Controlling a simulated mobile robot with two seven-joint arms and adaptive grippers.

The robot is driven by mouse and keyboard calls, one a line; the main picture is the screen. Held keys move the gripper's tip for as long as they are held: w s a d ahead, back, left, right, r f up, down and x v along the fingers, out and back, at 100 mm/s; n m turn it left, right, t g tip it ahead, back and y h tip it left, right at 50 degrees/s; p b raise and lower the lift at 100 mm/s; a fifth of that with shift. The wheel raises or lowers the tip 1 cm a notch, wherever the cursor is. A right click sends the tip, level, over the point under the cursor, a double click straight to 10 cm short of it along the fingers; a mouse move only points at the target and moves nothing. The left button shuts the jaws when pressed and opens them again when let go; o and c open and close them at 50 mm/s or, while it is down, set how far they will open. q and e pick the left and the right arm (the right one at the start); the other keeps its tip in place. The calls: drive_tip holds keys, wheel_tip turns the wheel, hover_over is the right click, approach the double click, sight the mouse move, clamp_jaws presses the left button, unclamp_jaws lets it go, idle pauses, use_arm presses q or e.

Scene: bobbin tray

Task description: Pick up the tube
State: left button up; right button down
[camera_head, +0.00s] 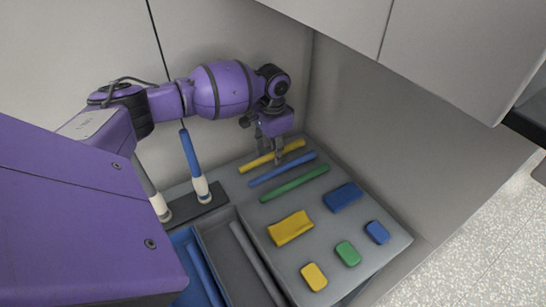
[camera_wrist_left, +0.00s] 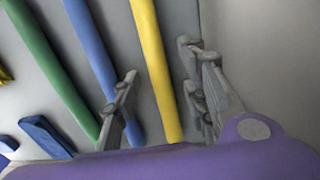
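A yellow tube (camera_head: 293,147) lies at the back of the grey tray surface (camera_head: 240,197). A blue tube (camera_head: 300,164) and a green tube (camera_head: 305,179) lie in front of it, roughly parallel. My left gripper (camera_head: 269,152) is over the yellow tube, pointing down. In the left wrist view the yellow tube (camera_wrist_left: 154,62) runs between the two spread fingers (camera_wrist_left: 158,88), with gaps on both sides. The blue tube (camera_wrist_left: 92,50) lies just beyond one finger and the green tube (camera_wrist_left: 52,72) farther off. My right gripper is in neither view.
Blue blocks (camera_head: 343,196), yellow blocks (camera_head: 290,228) and a green block (camera_head: 347,252) lie on the right part of the surface. A blue-and-white rod (camera_head: 193,165) stands in a dark holder (camera_head: 205,207). Walls close in behind and right; a cabinet overhangs.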

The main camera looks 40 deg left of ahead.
sight(273, 153)
use_arm(q)
drive_tip(key=c, duration=0.8)
clamp_jaws()
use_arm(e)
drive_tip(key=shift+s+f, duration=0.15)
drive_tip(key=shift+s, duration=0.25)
use_arm(q)
drive_tip(key=shift+r, duration=0.15)
drive_tip(key=shift+r, duration=0.3)
wheel_tip(273, 153, up, 2)
drive_tip(key=shift+r, duration=0.1)
drive_tip(key=s+d+r+p, duration=0.1)
drive_tip(key=s+d+r, duration=0.4)
drive_tip(key=d+r, duration=0.5)
drive_tip(key=d, duration=0.3)
drive_tip(key=shift+s, duration=0.15)
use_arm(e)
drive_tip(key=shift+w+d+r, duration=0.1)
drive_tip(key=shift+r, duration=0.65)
use_arm(q)
drive_tip(key=shift+f, duration=0.1)
